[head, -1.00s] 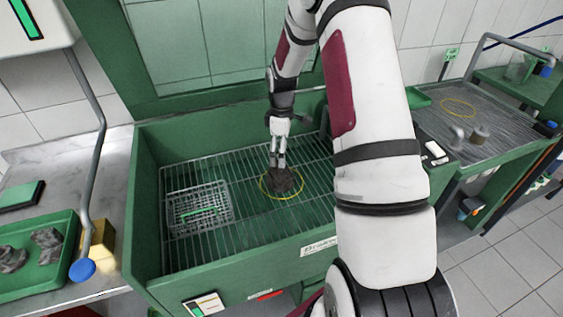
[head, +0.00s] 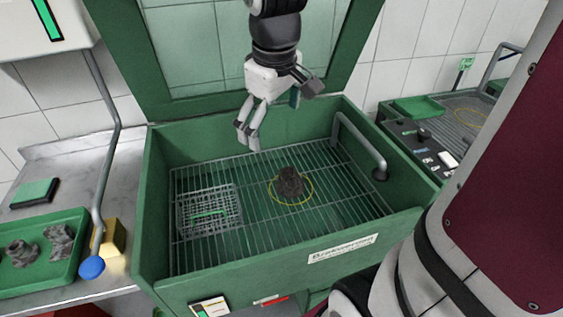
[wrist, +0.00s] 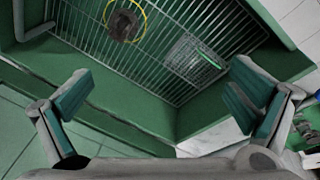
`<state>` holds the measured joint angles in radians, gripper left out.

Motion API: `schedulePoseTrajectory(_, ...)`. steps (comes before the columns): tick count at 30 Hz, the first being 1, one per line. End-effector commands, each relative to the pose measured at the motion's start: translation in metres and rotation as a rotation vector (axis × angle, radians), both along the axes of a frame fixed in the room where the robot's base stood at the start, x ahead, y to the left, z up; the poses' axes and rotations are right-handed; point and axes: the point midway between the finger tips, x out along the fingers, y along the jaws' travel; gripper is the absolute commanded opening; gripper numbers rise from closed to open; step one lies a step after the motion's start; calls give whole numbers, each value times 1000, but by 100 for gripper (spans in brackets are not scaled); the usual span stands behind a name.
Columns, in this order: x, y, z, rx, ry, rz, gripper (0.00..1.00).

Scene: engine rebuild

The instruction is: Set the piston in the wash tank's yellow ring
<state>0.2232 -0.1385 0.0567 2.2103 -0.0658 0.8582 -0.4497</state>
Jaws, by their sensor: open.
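The dark, grimy piston (head: 289,184) stands on the grate of the green wash tank (head: 160,262). It stands inside the thin yellow ring (head: 313,194), which circles it on the grate. The wrist view also shows the piston (wrist: 124,26) within the ring (wrist: 145,22). My gripper (head: 275,115) is raised above the tank's back part, up and left of the piston in the head view. Its fingers are spread wide with nothing between them, as the wrist view also shows (wrist: 160,85). Nothing touches the piston.
A wire basket (head: 208,226) sits on the grate left of the piston. A bent grey pipe (head: 361,145) rises at the tank's right side. A green tray (head: 50,275) with dark parts and a yellow block (head: 113,238) stand on the left bench.

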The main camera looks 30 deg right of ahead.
Motion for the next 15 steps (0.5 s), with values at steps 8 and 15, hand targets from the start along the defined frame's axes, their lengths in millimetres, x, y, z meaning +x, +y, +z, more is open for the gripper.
schedulePoseTrajectory(8,-90,45,30,75,-120,-164,100)
schedulePoseTrajectory(15,-143,64,28,152,-178,-265,100)
